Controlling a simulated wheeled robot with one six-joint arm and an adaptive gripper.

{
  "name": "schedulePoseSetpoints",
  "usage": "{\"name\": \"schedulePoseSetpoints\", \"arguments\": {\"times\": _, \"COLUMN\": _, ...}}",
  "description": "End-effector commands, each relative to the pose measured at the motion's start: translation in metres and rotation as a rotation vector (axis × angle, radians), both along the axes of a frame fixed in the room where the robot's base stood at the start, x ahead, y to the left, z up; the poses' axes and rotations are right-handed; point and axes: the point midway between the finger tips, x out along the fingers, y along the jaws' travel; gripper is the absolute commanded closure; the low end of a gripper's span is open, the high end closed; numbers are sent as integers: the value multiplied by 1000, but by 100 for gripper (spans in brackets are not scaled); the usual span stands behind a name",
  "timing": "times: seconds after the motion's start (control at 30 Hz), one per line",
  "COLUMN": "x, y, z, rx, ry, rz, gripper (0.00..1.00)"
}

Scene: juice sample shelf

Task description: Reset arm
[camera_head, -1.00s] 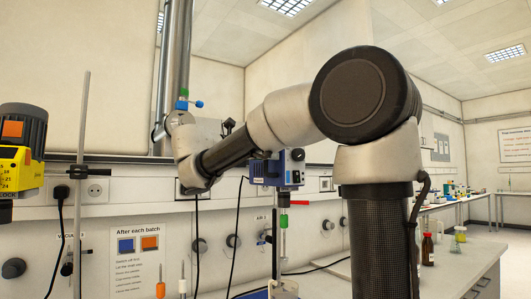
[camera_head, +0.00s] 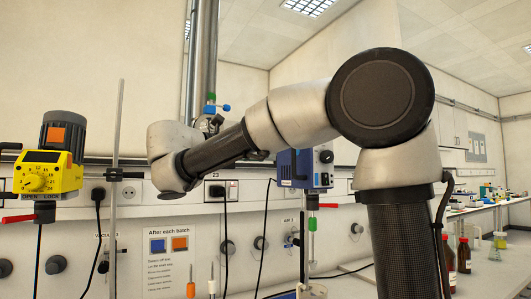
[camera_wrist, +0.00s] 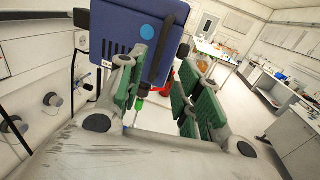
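My gripper (camera_wrist: 158,82) shows in the wrist view, with its two green-padded fingers spread apart to the left and right. The gap between them looks empty. A blue boxy device (camera_wrist: 135,35) with a blue round dot fills the view beyond the left finger, and a thin rod with a green piece (camera_wrist: 139,104) hangs below it. I cannot tell how far these are from the fingers. In the head view my arm reaches left from the elbow to the wrist. The fingers do not show there.
In the head view, a yellow device with a dial (camera_head: 45,172) hangs at the left beside a metal stand rod (camera_head: 116,200). The blue device (camera_head: 300,168) stands behind my forearm. Brown bottles (camera_head: 463,254) are on the bench at the right. Open floor (camera_wrist: 240,105) shows in the wrist view.

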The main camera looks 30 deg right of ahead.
Motion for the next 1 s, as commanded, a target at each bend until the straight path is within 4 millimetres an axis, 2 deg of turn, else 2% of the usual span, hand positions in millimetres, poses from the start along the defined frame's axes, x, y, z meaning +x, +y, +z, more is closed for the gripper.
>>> {"name": "schedulePoseSetpoints", "arguments": {"times": 0.33, "x": 0, "y": 0, "z": 0, "rx": 2, "ry": -7, "rz": 0, "gripper": 65}}
{"name": "schedulePoseSetpoints", "arguments": {"times": 0.43, "x": 5, "y": 1, "z": -2, "rx": 30, "ry": -80, "rz": 20, "gripper": 65}}
{"name": "schedulePoseSetpoints", "arguments": {"times": 0.47, "x": 10, "y": 1, "z": -9, "rx": 65, "ry": -114, "rz": 38, "gripper": 65}}
{"name": "schedulePoseSetpoints", "arguments": {"times": 0.57, "x": 27, "y": 1, "z": -66, "rx": 270, "ry": -198, "rz": 74, "gripper": 65}}
{"name": "schedulePoseSetpoints", "arguments": {"times": 0.6, "x": 27, "y": 0, "z": -97, "rx": 379, "ry": -227, "rz": 68, "gripper": 65}}
{"name": "schedulePoseSetpoints", "arguments": {"times": 0.67, "x": 17, "y": -6, "z": -145, "rx": 574, "ry": -291, "rz": 24, "gripper": 65}}
{"name": "schedulePoseSetpoints", "arguments": {"times": 0.7, "x": 4, "y": -13, "z": -176, "rx": 709, "ry": -345, "rz": -36, "gripper": 65}}
{"name": "schedulePoseSetpoints", "arguments": {"times": 0.77, "x": -21, "y": -22, "z": -220, "rx": 908, "ry": -442, "rz": -163, "gripper": 65}}
{"name": "schedulePoseSetpoints", "arguments": {"times": 0.8, "x": -42, "y": -27, "z": -246, "rx": 1041, "ry": -520, "rz": -272, "gripper": 65}}
{"name": "schedulePoseSetpoints", "arguments": {"times": 0.87, "x": -77, "y": -32, "z": -283, "rx": 1232, "ry": -659, "rz": -469, "gripper": 65}}
{"name": "schedulePoseSetpoints", "arguments": {"times": 0.9, "x": -103, "y": -33, "z": -305, "rx": 1353, "ry": -767, "rz": -623, "gripper": 65}}
{"name": "schedulePoseSetpoints", "arguments": {"times": 1.0, "x": -150, "y": -32, "z": -336, "rx": 1562, "ry": -999, "rz": -936, "gripper": 65}}
